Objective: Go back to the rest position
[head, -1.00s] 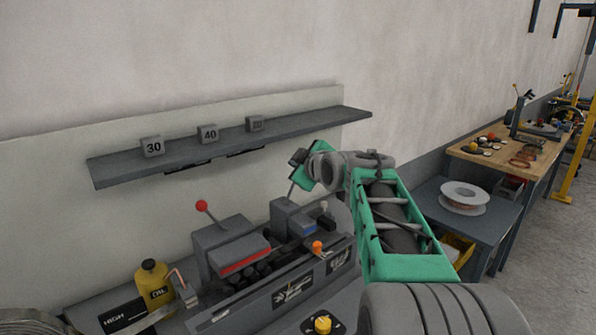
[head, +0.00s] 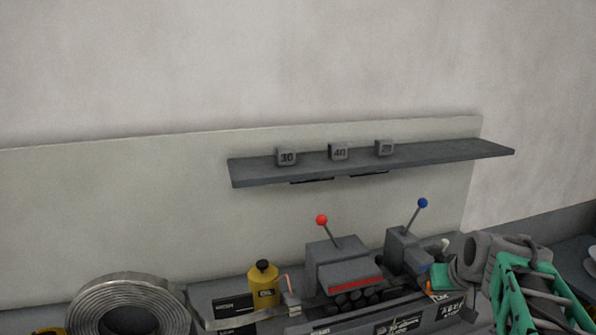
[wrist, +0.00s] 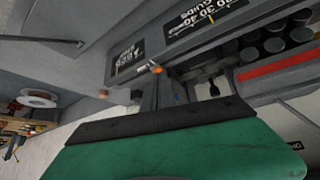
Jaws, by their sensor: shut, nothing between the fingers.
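My gripper (wrist: 165,94) shows in the wrist view beyond its green body and dark edge, shut and empty. In the head view its green body (head: 440,276) is at the lower right, in front of the right end of the grey machine (head: 345,270); its fingers cannot be made out there. In the wrist view the machine's labelled front panel fills the top, near my gripper. Whether they touch cannot be told.
The machine has a red-knobbed lever (head: 322,220) and a blue-knobbed lever (head: 423,203). A yellow bottle (head: 263,286) and a metal coil (head: 128,305) stand to its left. A wall shelf (head: 400,160) holds blocks marked with numbers. The space above the machine is clear.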

